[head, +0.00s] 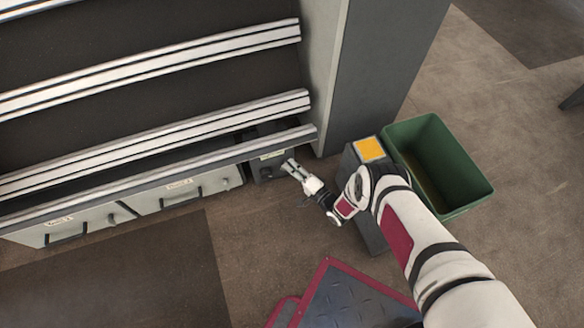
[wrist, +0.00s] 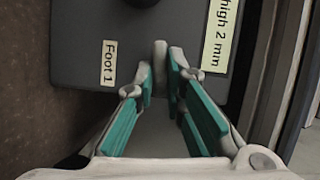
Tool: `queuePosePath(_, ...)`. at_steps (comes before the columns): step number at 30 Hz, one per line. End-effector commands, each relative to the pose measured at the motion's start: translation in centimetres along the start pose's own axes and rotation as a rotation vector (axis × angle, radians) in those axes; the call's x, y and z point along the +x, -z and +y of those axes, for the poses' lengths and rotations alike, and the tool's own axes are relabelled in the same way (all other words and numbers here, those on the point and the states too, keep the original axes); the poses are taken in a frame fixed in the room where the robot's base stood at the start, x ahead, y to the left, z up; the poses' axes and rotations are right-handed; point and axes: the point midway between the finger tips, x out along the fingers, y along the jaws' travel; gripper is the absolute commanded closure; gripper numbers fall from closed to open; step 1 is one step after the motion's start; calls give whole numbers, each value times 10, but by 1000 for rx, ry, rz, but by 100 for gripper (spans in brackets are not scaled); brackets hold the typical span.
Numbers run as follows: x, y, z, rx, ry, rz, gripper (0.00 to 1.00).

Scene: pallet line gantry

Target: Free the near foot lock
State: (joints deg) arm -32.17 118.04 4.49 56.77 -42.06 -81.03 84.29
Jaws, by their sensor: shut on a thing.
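The foot unit (head: 256,168) is a dark grey box at the right end of the low drawers, under the rails. In the wrist view its dark face (wrist: 75,50) carries a label "Foot 1" (wrist: 109,63) and a label ending "high 2 mm" (wrist: 221,35). A round black knob (wrist: 146,2) is cut off at the top edge. My gripper (head: 288,166) reaches the front of the unit. In the wrist view its teal-padded fingers (wrist: 161,75) are shut on a narrow pale grey lever (wrist: 160,55), apparently the lock. The lever's lower part is hidden between the fingers.
Pale drawers (head: 187,192) with dark handles line the left. A grey post (head: 375,70) rises behind. A grey pedestal with an orange top (head: 370,149) and a green bin (head: 466,202) stand close to my arm. A red-edged dark plate (head: 345,297) lies in front.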

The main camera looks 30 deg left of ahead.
Motion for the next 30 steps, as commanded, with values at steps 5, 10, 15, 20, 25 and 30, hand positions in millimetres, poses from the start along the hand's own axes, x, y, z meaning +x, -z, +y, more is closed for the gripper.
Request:
queuePosePath(5,-1,0,1,1,-2,1,69)
queuePosePath(10,0,0,1,0,-2,0,69)
queuePosePath(15,-4,0,1,0,-2,1,69)
queuePosePath(20,-25,1,1,2,-4,2,69)
queuePosePath(25,-52,0,1,2,-3,2,69)
queuePosePath(30,-70,0,1,0,-2,1,69)
